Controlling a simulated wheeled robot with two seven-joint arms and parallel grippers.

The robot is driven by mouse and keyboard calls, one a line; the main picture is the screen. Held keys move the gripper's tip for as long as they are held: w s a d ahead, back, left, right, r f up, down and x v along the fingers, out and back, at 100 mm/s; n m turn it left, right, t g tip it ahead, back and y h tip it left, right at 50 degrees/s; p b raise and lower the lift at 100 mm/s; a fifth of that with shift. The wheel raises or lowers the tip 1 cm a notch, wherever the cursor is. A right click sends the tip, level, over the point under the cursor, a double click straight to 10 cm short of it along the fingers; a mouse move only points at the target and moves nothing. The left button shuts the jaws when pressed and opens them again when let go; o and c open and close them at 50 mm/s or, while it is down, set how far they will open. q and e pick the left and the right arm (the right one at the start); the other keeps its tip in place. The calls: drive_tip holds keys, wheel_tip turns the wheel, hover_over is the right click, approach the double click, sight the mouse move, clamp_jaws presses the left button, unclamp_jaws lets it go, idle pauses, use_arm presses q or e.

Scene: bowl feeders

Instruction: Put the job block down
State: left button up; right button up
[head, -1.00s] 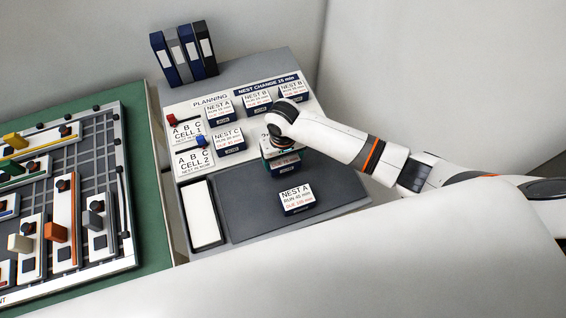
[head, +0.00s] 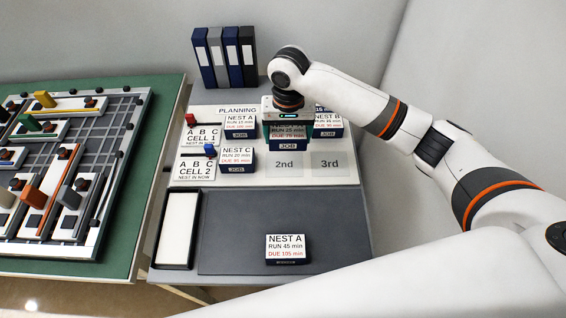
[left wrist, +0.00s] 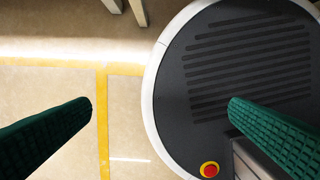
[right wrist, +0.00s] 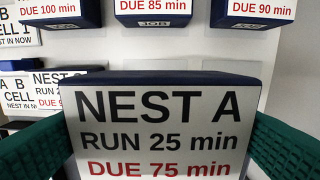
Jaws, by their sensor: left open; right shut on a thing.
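My right gripper (head: 288,122) is shut on a job block (head: 288,135), with a green finger on each side. In the right wrist view the block's label (right wrist: 160,130) reads NEST A, RUN 25 min, DUE 75 min. In the head view the block overlaps the upper row of the planning board (head: 263,176), above the bare 2nd place (head: 285,164); its height over the board is hard to tell. The bare 3rd place (head: 329,163) is to its right. My left gripper (left wrist: 160,108) is open and empty over the floor, outside the head view.
A NEST C block (head: 237,160) stands left of the 2nd place. NEST A (head: 240,126) and NEST B (head: 328,124) blocks stand behind. Another NEST A block (head: 286,248) lies on the dark mat (head: 230,230). Binders (head: 224,57) stand at the back.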

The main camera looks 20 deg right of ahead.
hover_over(284, 165)
wheel_tip(284, 165, down, 5)
drive_tip(key=shift+a+f+p, duration=0.1)
drive_tip(key=shift+p, duration=0.2)
drive_tip(key=shift+f, duration=0.3)
drive_tip(key=f, duration=0.3)
drive_tip(key=shift+d+f, duration=0.15)
drive_tip(key=shift+d, duration=0.05)
drive_tip(key=shift+f, duration=0.15)
use_arm(q)
drive_tip(key=shift+w+a+r, duration=0.1)
drive_tip(key=shift+a+r, duration=0.1)
drive_tip(key=shift+a, duration=0.85)
drive_tip(key=shift+a, duration=0.1)
drive_tip(key=shift+a, duration=0.25)
use_arm(e)
drive_tip(key=o, duration=1)
drive_tip(key=shift+f, duration=0.1)
